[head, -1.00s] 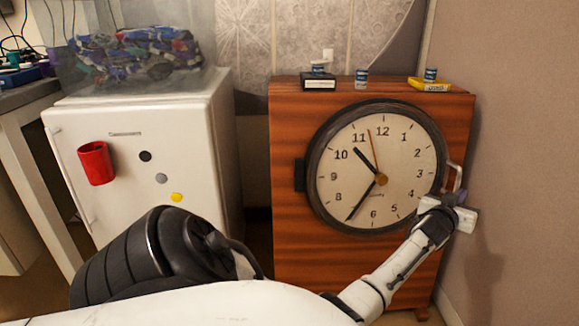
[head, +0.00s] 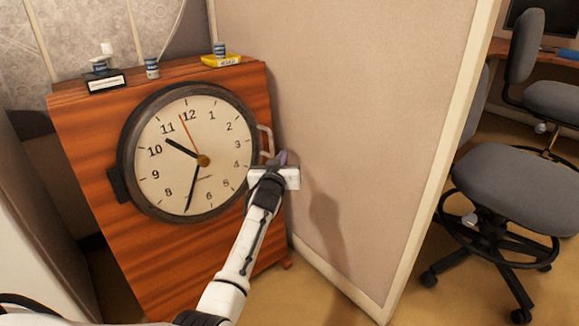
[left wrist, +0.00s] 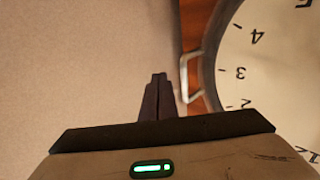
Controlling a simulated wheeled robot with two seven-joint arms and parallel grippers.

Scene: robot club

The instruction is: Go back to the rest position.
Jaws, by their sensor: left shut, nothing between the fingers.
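My left gripper (head: 280,160) is in front of the right side of the wooden cabinet (head: 85,150), near the metal handle (head: 265,138) at the right edge of the clock door (head: 190,155). In the left wrist view its dark fingers (left wrist: 157,80) are together with nothing between them. The handle (left wrist: 187,78) shows just right of the fingers there, and the fingers look apart from it. The clock door looks closed against the cabinet. My right gripper is in neither view.
A beige partition (head: 330,120) stands close to the right of the cabinet and my left gripper. Grey office chairs (head: 520,185) stand beyond the partition.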

